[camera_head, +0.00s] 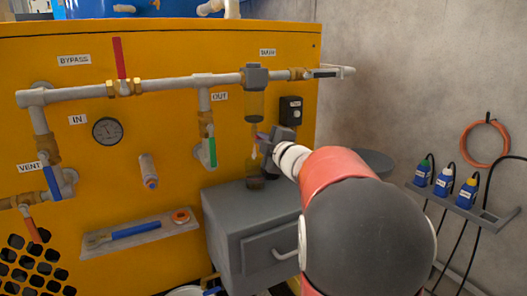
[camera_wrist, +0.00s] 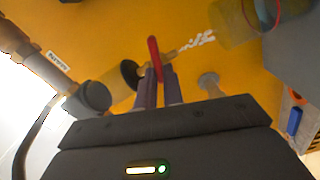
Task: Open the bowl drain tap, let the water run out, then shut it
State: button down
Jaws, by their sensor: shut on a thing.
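The clear amber filter bowl (camera_head: 254,104) hangs under its grey head on the pipe at the yellow panel. Its small brass drain tap (camera_wrist: 170,55) is below it, with a red lever (camera_wrist: 154,57) standing crosswise to the outlet. My gripper (camera_head: 264,142) is at the tap; in the wrist view its two purple fingers (camera_wrist: 159,78) are closed on the red lever. A whitish, broken stream of water (camera_wrist: 197,41) runs from the tap outlet towards a clear yellowish jar (camera_wrist: 232,24). The jar stands below the tap in the head view (camera_head: 255,170). The bowl's water level is unclear.
The jar stands on a grey cabinet (camera_head: 250,205). Red (camera_head: 119,58), green (camera_head: 212,150) and blue (camera_head: 52,183) valve levers and a gauge (camera_head: 107,131) are to the left. A tool shelf (camera_head: 140,235) sits lower left.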

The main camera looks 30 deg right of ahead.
jog(key=shift+n+b, duration=0.3)
jog(key=shift+n, duration=1.4)
jog(key=c, duration=1.5)
grip_release()
jog(key=shift+s, duration=0.15)
jog(key=s, duration=0.7)
jog(key=shift+s+d, duration=0.1)
jog(key=shift+s, duration=0.2)
